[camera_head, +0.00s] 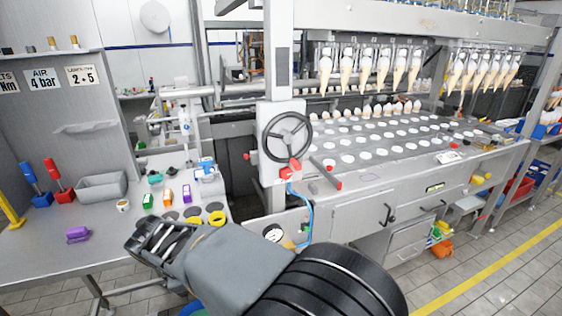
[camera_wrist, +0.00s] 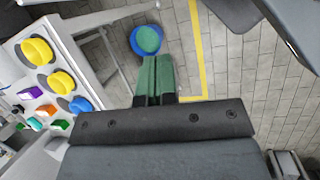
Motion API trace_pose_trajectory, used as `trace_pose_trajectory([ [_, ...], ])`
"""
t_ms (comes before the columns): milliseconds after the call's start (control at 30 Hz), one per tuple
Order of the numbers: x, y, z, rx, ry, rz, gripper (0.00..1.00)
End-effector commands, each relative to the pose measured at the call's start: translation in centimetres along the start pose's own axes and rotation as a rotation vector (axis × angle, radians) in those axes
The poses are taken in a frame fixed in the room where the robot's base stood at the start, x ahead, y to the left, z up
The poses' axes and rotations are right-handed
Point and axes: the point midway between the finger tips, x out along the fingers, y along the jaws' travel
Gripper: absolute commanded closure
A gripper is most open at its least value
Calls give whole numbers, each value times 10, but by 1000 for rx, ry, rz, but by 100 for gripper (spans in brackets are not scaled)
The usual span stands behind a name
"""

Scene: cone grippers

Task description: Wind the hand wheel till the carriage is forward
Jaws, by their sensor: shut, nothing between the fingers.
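The hand wheel (camera_head: 287,138) is a dark spoked ring on the front of a pale upright housing, with a red knob at its lower edge. It is out of the wrist view. My gripper (camera_head: 146,236) is low at the front left in the head view, apart from the wheel and below and left of it. Its green fingers (camera_wrist: 154,78) are together and empty in the wrist view. Cone grippers (camera_head: 375,68) hold a row of cones above the perforated machine bed (camera_head: 390,143). I cannot tell which part is the carriage.
A blue hose (camera_head: 308,212) hangs below the wheel. A blue bucket with green inside (camera_wrist: 146,40) stands on the tiled floor.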

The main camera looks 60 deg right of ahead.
Motion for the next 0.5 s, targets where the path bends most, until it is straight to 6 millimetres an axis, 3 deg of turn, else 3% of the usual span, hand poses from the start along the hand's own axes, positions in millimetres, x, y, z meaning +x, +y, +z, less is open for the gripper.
trace_pose_trajectory([
  [33, -8, 19, 17, -174, -119, -12, 100],
  [200, -26, 78, 68, -759, -500, -167, 100],
  [333, -43, 118, 98, -1102, -724, -389, 100],
  [500, -62, 156, 121, -1387, -897, -701, 100],
])
